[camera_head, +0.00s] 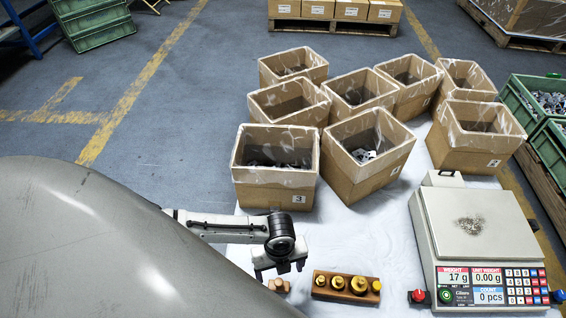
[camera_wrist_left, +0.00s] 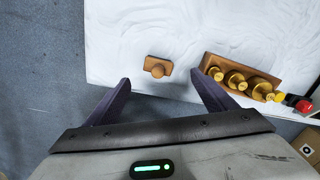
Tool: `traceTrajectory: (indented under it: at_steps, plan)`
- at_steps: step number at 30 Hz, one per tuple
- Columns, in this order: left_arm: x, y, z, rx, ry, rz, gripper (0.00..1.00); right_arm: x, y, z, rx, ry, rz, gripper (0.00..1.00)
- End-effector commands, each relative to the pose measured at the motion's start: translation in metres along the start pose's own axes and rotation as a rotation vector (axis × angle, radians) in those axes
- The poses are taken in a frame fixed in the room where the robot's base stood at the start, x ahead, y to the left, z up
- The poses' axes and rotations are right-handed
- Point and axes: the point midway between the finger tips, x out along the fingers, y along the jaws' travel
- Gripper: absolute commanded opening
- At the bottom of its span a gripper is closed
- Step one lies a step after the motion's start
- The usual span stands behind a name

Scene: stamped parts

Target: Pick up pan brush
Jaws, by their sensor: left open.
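The pan brush, a small wooden block with a round knob, lies on the white-covered table. In the head view the brush (camera_head: 279,286) is at the bottom, left of the weight block. In the left wrist view the brush (camera_wrist_left: 158,68) lies ahead of the fingertips, between their lines. My left gripper (camera_head: 280,270) is open and empty above the table near the brush; its two dark fingers (camera_wrist_left: 163,80) are spread apart in the wrist view. It does not appear to touch the brush. My right gripper is not in view.
A wooden block with brass weights (camera_head: 346,287) lies just right of the brush. Several cardboard boxes (camera_head: 275,176) of parts stand behind. The white table surface (camera_head: 350,235) is clear between them.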

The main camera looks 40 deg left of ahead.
Motion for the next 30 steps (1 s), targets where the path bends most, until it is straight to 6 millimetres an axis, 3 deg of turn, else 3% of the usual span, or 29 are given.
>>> traceTrajectory:
  at_steps: [3, 10, 18, 28, 30]
  plan:
    - [0.023, 0.0, -0.002, -0.001, 0.001, 0.0, 0.78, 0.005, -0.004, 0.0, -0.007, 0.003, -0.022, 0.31]
    - [0.041, 0.001, -0.002, -0.002, 0.001, -0.002, 0.78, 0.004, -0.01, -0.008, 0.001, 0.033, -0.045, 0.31]
    - [0.081, 0.004, -0.005, -0.002, 0.002, -0.002, 0.78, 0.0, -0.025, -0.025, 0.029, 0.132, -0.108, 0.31]
    - [0.086, 0.004, -0.005, -0.002, 0.001, -0.004, 0.78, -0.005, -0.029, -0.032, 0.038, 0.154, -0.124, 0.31]
    - [0.085, 0.004, -0.005, -0.002, 0.001, -0.003, 0.69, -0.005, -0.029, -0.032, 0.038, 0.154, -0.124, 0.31]
